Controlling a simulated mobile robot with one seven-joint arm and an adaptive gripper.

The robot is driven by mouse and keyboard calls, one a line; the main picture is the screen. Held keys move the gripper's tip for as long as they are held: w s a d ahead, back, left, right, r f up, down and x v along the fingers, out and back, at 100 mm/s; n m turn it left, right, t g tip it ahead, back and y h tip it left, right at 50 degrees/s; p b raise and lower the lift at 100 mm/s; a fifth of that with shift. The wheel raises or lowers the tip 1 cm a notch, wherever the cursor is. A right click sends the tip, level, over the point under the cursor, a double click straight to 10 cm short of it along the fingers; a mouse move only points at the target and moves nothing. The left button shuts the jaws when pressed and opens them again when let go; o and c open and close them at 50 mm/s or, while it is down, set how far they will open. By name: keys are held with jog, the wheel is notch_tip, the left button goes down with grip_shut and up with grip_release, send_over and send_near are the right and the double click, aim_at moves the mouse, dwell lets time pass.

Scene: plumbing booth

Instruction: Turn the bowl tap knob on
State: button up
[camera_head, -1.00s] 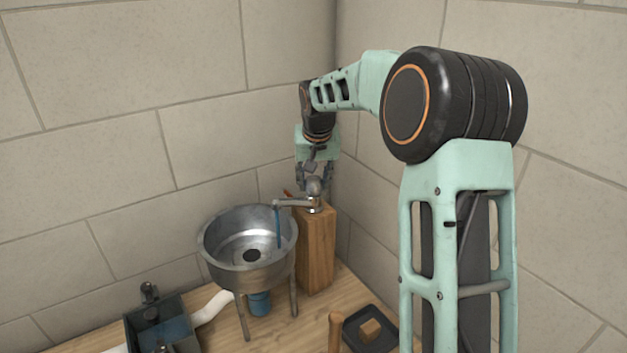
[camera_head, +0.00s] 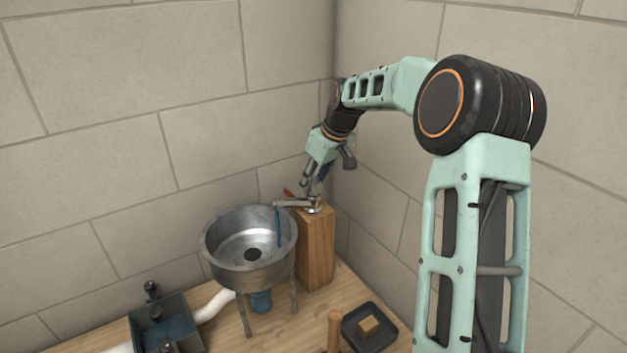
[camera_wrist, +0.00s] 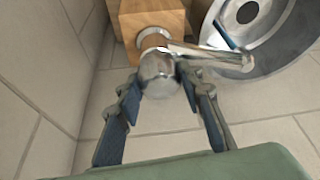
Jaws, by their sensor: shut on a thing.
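The bowl tap (camera_head: 296,203) stands on a wooden post beside the metal bowl (camera_head: 222,265), its spout reaching left over the rim. A thin blue strip (camera_head: 279,228) hangs from the spout's end into the bowl; I cannot tell if it is water. In the wrist view, the round chrome tap knob (camera_wrist: 157,68) sits between the fingers of my gripper (camera_wrist: 158,80). My gripper is shut on it, one finger on each side. In the head view my gripper (camera_head: 312,194) is tilted over the tap and hides most of the knob.
The wooden post (camera_head: 316,250) stands near the wall corner, with walls close behind and to the right. A dark tray (camera_head: 386,340) with a small block lies front right, near an upright wooden handle (camera_head: 334,328). A dark blue box (camera_head: 165,325) stands front left.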

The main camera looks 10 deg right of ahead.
dwell(0.4)
jog(key=o, duration=1.2)
jog(key=shift+c, duration=0.2)
jog(key=v, duration=1.2)
